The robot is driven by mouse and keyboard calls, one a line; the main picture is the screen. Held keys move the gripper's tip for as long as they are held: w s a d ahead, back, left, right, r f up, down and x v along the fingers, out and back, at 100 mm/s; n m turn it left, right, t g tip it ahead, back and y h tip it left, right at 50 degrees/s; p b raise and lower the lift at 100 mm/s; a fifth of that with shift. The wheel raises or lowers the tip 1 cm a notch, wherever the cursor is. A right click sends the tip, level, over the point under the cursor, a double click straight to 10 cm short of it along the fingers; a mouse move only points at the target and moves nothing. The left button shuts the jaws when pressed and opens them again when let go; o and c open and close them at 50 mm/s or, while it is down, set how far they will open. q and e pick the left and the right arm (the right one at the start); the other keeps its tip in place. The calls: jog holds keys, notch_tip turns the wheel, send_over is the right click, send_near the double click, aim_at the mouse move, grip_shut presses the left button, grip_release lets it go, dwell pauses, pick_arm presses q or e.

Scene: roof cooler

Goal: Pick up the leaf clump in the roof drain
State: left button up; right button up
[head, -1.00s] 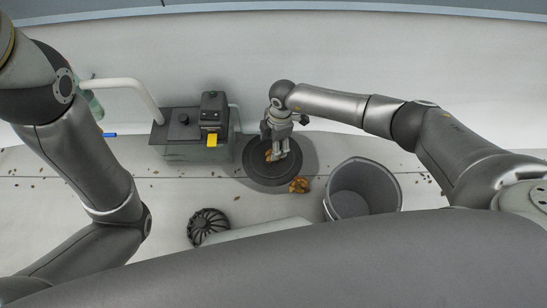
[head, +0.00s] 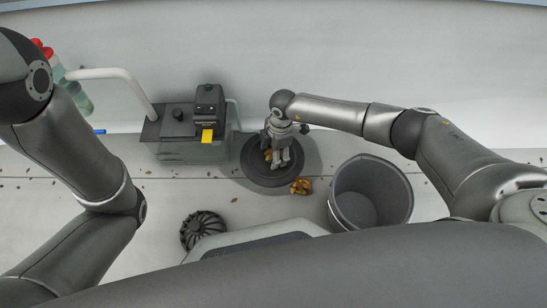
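The round dark roof drain (head: 262,179) lies in the roof surface near the middle of the head view. A brown-orange leaf clump (head: 268,155) shows in it, partly hidden by my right gripper. My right gripper (head: 282,163) points down over the drain, with its fingers right at the clump. Whether the fingers are closed on it I cannot tell. A second leaf clump (head: 301,186) lies on the roof just outside the drain's lower right rim. My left arm shows at the left, but its gripper is out of the picture.
A grey bucket (head: 347,215) stands right of the drain. A dark ribbed drain cover (head: 203,229) lies at lower left. A grey-green tank with a black unit and yellow tag (head: 207,135) stands left of the drain. Bottles with red caps (head: 48,53) are at upper left. Small leaves are scattered about.

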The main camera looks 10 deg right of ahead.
jog(key=shift+c, duration=0.2)
jog(key=c, duration=0.9)
jog(key=shift+o, duration=0.2)
